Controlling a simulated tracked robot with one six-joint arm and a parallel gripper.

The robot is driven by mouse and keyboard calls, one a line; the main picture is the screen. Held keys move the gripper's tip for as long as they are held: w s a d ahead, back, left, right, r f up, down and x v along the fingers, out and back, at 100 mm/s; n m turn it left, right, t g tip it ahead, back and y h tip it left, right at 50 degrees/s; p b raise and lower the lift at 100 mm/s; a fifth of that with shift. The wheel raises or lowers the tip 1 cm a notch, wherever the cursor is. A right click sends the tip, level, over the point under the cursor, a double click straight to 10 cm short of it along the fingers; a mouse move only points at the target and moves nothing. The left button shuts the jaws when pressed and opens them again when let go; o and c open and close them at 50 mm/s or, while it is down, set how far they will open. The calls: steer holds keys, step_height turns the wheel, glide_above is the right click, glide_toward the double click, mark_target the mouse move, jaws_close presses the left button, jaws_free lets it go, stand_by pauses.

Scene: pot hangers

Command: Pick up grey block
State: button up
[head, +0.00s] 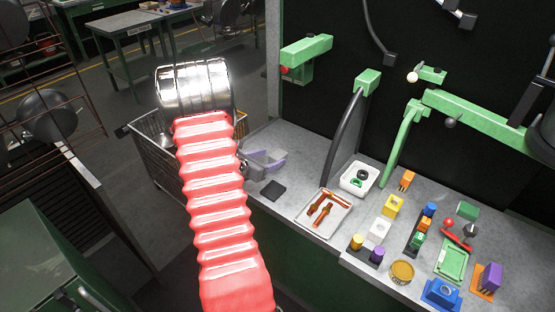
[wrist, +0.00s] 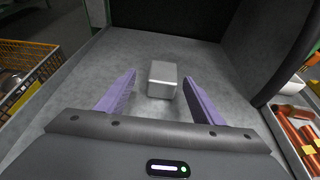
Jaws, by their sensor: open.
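The grey block (wrist: 163,80) is a small light grey box on the grey worktop, seen in the wrist view. It stands ahead of my gripper, between the lines of the two purple fingers, with a gap on each side. My gripper (wrist: 159,86) is open and empty, its fingertips beside the block's near part. In the head view my gripper (head: 266,158) is low over the left end of the worktop; I cannot clearly tell the block from the gripper there.
A tray with brown-red parts (head: 324,213) and a white bin (head: 359,179) stand to the right. A wire basket (head: 150,160) is at the left. A dark flat square (head: 273,190) lies near the front edge. Several coloured blocks fill the right side. A dark wall stands behind.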

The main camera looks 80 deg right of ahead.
mark_target(278, 156)
steer(key=x, duration=0.5)
steer(key=shift+s+a+f, duration=0.1)
steer(key=shift+s+a, duration=0.05)
steer(key=shift+s, duration=0.05)
steer(key=c, duration=1.4)
